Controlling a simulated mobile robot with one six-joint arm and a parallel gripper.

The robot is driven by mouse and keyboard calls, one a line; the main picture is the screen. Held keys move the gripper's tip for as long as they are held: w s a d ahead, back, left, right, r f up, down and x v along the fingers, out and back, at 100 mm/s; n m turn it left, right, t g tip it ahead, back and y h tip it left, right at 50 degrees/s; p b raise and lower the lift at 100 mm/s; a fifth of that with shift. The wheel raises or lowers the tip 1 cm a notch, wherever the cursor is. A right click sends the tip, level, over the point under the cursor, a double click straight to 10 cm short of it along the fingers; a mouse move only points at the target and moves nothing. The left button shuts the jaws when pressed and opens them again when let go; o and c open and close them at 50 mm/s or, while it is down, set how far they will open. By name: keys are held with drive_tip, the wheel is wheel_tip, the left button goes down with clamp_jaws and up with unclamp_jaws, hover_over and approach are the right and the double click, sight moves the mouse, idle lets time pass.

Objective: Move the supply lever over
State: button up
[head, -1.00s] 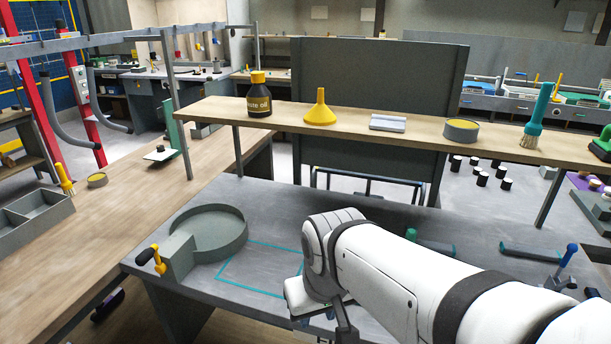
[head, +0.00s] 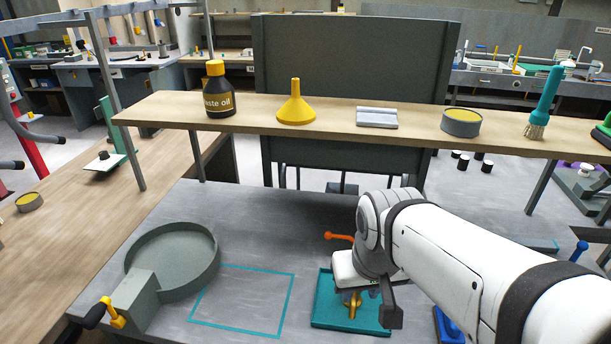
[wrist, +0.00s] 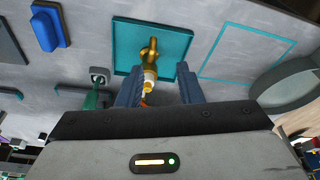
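A brass fitting (wrist: 149,55) with a pale collar stands on a teal square plate (wrist: 178,42); it also shows in the head view (head: 352,302). An orange handle (head: 338,237) sticks out left of my wrist in the head view; a bit of orange shows low between my fingers in the wrist view. I cannot tell for sure which lever is the supply lever. My gripper (wrist: 159,85) is open, its two blue-grey fingers apart on either side of the collar's line. Nothing is visibly clamped. In the head view, my arm hides part of the plate.
A round grey pan (head: 172,255) and a block with a yellow-and-black lever (head: 110,316) stand on the left of the bench. An empty teal outline (head: 242,300) lies between. A shelf (head: 290,128) with a bottle and funnel crosses behind. A blue piece (head: 447,325) sits front right.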

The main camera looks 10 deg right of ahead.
drive_tip(key=w+d+r+m+p, duration=0.1)
drive_tip(key=w+r+m+p, duration=0.25)
drive_tip(key=w, duration=0.25)
drive_tip(key=m+g+p, duration=0.3)
drive_tip(key=m+p, duration=0.3)
drive_tip(key=m, duration=1.1)
hover_over(341, 237)
drive_tip(key=w+a, duration=0.1)
drive_tip(key=a, duration=0.2)
drive_tip(key=f, duration=0.7)
drive_tip(key=shift+w+f, duration=0.2)
drive_tip(key=shift+f, duration=0.15)
drive_tip(key=shift+w+f+m, duration=0.15)
drive_tip(key=shift+f+m, duration=0.2)
drive_tip(key=shift+m, duration=0.1)
wheel_tip(341, 237, down, 8)
drive_tip(key=b, duration=0.5)
drive_tip(key=shift+w+r, duration=0.1)
drive_tip(key=shift+r, duration=0.15)
drive_tip(key=c, duration=0.5)
